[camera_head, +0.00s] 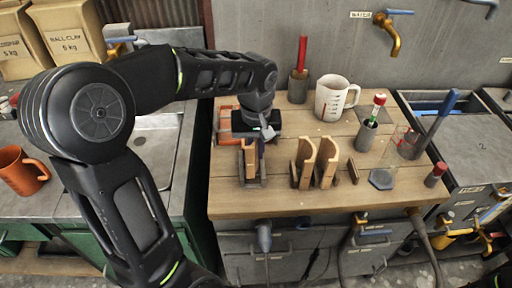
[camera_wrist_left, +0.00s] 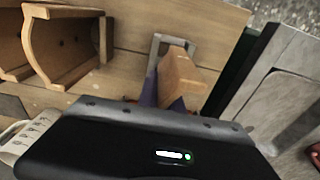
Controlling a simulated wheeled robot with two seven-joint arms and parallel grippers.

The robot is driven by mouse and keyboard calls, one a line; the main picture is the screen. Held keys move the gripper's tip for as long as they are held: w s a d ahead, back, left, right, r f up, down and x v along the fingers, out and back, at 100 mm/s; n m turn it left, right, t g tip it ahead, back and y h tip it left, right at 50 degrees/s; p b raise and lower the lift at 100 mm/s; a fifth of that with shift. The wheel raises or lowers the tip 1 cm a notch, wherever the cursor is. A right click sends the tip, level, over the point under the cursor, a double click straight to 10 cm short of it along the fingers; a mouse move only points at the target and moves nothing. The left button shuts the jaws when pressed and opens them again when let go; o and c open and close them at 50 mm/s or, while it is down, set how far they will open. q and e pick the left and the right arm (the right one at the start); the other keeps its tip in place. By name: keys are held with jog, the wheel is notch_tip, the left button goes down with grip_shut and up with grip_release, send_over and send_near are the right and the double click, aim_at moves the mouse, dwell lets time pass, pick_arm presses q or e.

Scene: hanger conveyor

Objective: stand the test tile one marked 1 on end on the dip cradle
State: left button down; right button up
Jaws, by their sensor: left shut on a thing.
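My left gripper (camera_head: 258,146) reaches down over the wooden bench and is shut on a tan-brown tile (camera_head: 250,160). The tile is upright in the head view. In the left wrist view the tile (camera_wrist_left: 182,78) shows end-on between bluish fingers, with its grip partly hidden by the gripper body. A grey cradle frame (camera_wrist_left: 160,42) lies just beyond and below it. In the head view the cradle (camera_head: 252,183) is around the tile's foot; I cannot tell whether the tile rests on it. No number is readable on the tile. My right gripper is not in view.
A wooden rack with curved sides (camera_head: 327,165) stands just right of the cradle. Behind are a white measuring jug (camera_head: 334,98) and a red-handled tool in a pot (camera_head: 299,84). A grey hexagonal plate (camera_head: 381,179) lies farther right. The bench front (camera_head: 290,205) is clear.

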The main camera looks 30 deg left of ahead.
aim_at(251, 151)
pick_arm(q)
jog(key=shift+f+b, duration=0.7)
jog(key=shift+f, duration=0.45)
jog(key=c, duration=1.4)
grip_release()
jog(key=shift+c, duration=0.2)
jog(key=shift+r, duration=0.45)
jog(key=r, duration=0.7)
jog(key=shift+s+d, duration=0.2)
jog(key=shift+s, duration=0.1)
